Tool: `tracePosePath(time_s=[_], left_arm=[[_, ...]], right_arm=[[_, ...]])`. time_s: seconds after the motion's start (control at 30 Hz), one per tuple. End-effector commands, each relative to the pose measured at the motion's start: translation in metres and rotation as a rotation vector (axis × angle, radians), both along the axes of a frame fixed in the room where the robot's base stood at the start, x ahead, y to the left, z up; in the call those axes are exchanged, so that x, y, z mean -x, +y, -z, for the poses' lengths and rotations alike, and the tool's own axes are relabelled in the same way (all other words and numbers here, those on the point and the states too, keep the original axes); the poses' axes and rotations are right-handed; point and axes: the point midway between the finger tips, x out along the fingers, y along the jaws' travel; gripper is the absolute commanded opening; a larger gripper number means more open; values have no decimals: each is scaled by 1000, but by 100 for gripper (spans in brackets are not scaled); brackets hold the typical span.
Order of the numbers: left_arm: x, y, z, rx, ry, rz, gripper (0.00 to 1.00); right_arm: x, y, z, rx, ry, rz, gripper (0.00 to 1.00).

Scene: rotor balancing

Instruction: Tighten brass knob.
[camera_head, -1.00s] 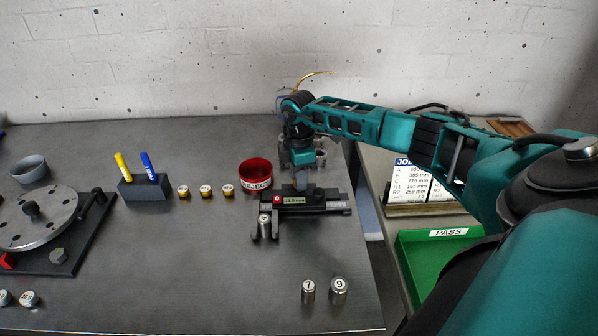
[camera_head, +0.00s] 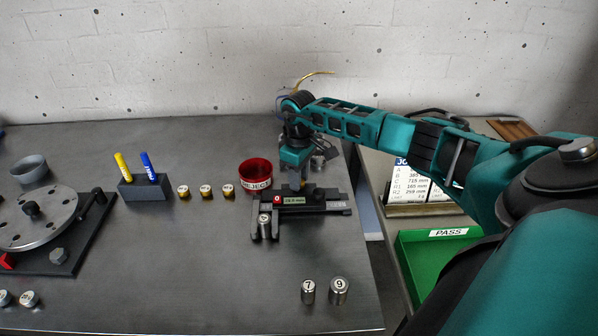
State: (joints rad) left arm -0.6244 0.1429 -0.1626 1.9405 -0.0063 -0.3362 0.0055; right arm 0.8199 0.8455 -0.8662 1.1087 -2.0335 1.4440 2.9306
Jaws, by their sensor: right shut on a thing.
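A dark caliper (camera_head: 322,206) with a small lit display lies on the table. A steel cylinder (camera_head: 265,227) stands between its jaws at the left end. My right gripper (camera_head: 296,183) points down at the caliper's upper edge, just right of the red bowl. It is shut on the small brass knob there, which the fingers and wrist mostly hide. How tight the knob is cannot be seen. My left gripper is out of view.
A red REJECT bowl (camera_head: 256,174) stands close left of the gripper. Cylinders marked 7 (camera_head: 308,292) and 9 (camera_head: 339,291) stand in front. A pen block (camera_head: 146,188), several brass weights and the rotor disc (camera_head: 38,218) are left. A green PASS tray (camera_head: 437,262) is right.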

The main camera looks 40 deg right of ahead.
Motion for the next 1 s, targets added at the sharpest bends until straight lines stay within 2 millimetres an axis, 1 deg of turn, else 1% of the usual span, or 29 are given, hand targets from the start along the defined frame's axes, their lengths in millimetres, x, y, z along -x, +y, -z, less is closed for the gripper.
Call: tracePosePath(time_s=[0.27, 0.67, 0.7, 0.93, 1.0], left_arm=[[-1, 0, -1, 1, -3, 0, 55], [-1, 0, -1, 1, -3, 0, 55], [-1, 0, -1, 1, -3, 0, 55], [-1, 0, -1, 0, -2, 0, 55], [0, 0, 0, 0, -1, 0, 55]], right_arm=[[0, -1, -1, 3, -2, 62, 1], [0, -1, -1, 2, -2, 68, 1], [0, -1, -1, 2, -2, 68, 33], [0, -1, -1, 1, -1, 66, 55], [0, -1, 0, 1, 0, 65, 57]])
